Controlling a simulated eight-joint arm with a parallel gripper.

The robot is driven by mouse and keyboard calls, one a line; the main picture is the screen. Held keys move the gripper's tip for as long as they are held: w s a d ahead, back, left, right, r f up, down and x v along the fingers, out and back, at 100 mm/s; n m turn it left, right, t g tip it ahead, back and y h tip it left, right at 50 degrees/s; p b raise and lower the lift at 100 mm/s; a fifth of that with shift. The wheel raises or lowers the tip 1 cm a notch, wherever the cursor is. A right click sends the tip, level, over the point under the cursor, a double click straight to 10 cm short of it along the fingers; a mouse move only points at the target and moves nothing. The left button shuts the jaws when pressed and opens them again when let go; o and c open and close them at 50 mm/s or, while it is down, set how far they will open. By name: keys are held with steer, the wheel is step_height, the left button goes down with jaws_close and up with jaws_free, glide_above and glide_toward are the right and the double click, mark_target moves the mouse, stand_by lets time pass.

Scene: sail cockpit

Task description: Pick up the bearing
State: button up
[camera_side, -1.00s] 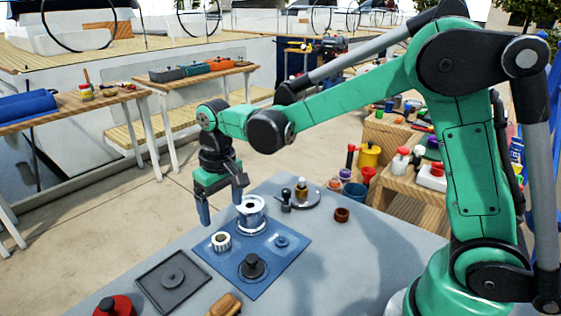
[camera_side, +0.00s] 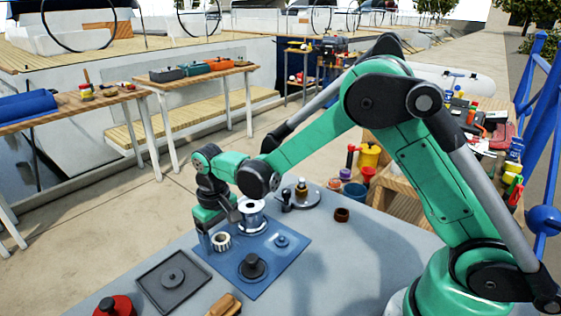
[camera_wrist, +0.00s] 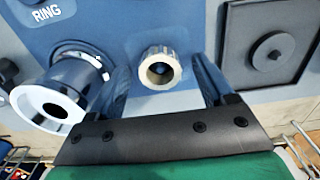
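The bearing, a short pale ring with a ribbed outer wall and a dark bore (camera_side: 221,241), stands on the blue mat (camera_side: 270,282). In the wrist view the bearing (camera_wrist: 160,68) appears between my two fingers, with a visible gap on each side. My gripper (camera_wrist: 163,80) is open and empty. In the side view my gripper (camera_side: 218,233) is low over the mat's far-left edge, one finger just left of the bearing. Whether the fingertips are level with the bearing is hard to tell.
A shiny metal drum (camera_side: 251,214) stands close to the bearing, near one finger. A black knobbed part (camera_side: 252,266) and a small blue disc (camera_side: 282,241) are on the mat. A dark square tray (camera_side: 173,281) lies left.

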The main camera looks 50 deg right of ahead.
jaws_close()
step_height(320, 180, up, 20)
stand_by(0.6)
steer(key=shift+r, duration=0.1)
steer(key=shift+r, duration=1.45)
